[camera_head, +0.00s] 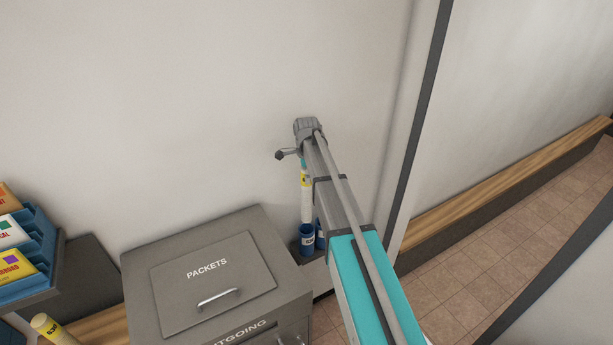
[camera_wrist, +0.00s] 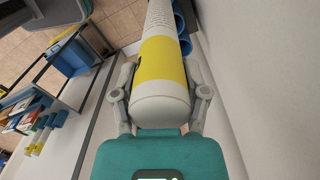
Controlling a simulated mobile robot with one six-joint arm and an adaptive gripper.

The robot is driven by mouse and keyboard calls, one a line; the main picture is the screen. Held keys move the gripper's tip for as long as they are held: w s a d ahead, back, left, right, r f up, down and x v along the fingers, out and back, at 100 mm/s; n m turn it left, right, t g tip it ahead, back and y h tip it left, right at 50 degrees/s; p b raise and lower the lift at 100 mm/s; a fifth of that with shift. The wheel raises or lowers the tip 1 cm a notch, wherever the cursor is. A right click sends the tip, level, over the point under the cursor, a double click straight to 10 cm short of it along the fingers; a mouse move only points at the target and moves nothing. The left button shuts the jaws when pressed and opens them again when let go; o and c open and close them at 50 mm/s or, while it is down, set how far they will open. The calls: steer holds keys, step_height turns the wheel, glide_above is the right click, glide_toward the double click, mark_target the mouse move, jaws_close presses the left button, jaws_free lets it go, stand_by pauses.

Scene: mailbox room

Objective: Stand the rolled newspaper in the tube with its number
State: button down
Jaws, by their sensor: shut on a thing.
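The rolled newspaper (camera_head: 307,208) is white with a yellow band and hangs roughly upright below my wrist. In the wrist view my gripper (camera_wrist: 161,98) is shut on the newspaper (camera_wrist: 160,62), with one finger on each side of the yellow band. The number on the band is not readable. A blue tube (camera_head: 306,241) with a small white label stands directly under the newspaper's lower end. I cannot tell whether that end is just above the rim or inside it. A second blue tube (camera_head: 320,236) is partly hidden by my arm. Blue tubes (camera_wrist: 181,22) also show beyond the newspaper in the wrist view.
A grey packets box (camera_head: 215,270) stands left of the tubes. A blue rack of coloured cards (camera_head: 25,240) is at the far left. The wall is close behind the tubes; a dark-edged partition (camera_head: 421,120) is to the right.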

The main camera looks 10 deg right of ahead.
mark_target(307, 205)
steer(key=shift+f, duration=0.25)
steer(key=shift+f+b, duration=7.2)
steer(key=shift+b, duration=0.25)
jaws_free()
